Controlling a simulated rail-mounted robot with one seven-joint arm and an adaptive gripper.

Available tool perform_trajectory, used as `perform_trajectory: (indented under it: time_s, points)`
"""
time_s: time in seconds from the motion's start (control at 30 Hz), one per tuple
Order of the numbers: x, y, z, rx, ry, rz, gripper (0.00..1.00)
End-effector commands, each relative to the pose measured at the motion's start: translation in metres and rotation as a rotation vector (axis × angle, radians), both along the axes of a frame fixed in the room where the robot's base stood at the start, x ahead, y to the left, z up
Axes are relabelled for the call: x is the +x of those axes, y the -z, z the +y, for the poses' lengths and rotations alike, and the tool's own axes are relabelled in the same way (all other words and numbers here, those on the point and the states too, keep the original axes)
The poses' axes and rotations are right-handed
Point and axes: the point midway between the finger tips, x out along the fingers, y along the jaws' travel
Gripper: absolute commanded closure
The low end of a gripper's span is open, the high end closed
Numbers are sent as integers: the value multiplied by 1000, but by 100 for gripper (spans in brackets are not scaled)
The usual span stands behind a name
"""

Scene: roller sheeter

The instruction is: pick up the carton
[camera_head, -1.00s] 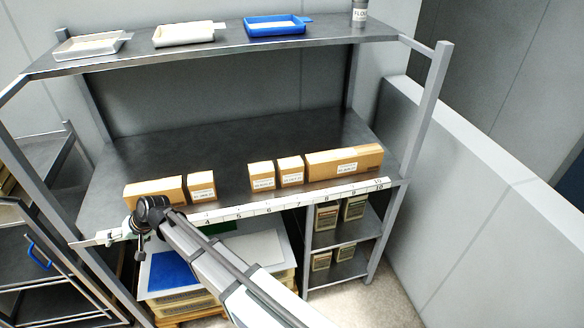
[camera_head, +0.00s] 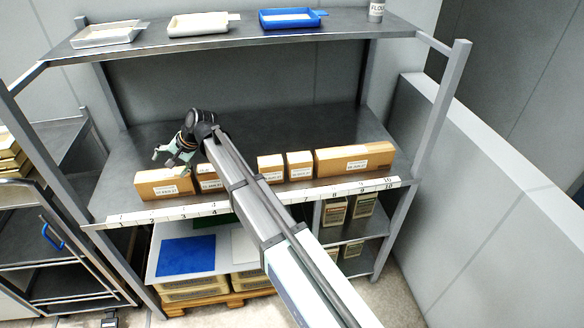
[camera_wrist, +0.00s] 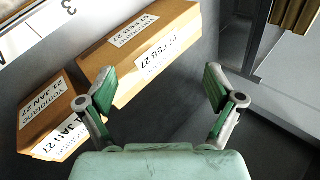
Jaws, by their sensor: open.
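Several brown cartons with white labels stand in a row near the front of the middle shelf. In the head view, a long carton (camera_head: 163,184) is at the left end, with a smaller carton (camera_head: 206,176) partly hidden by my arm beside it. My gripper (camera_head: 170,156) is above the left carton, open and empty. In the wrist view, a long carton labelled 07 FEB 27 (camera_wrist: 165,27) and a shorter one labelled 21 JAN 27 (camera_wrist: 62,100) lie beyond and left of my open gripper (camera_wrist: 160,76). Neither touches the fingers. The task's carton cannot be told apart.
Two small cartons (camera_head: 285,167) and a long one (camera_head: 352,160) stand further right. A numbered strip (camera_head: 330,193) runs along the shelf's front edge. The upper shelf (camera_head: 230,35) holds trays and a flour container. The shelf surface (camera_head: 290,125) behind the cartons is clear.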

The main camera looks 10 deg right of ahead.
Motion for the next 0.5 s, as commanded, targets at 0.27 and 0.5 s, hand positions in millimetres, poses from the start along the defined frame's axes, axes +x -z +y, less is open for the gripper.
perform_trajectory:
  time_s: [0.27,0.5]
  points:
    - [57,-21,-193,-70,390,312,8]
    - [61,-46,-361,-117,756,586,8]
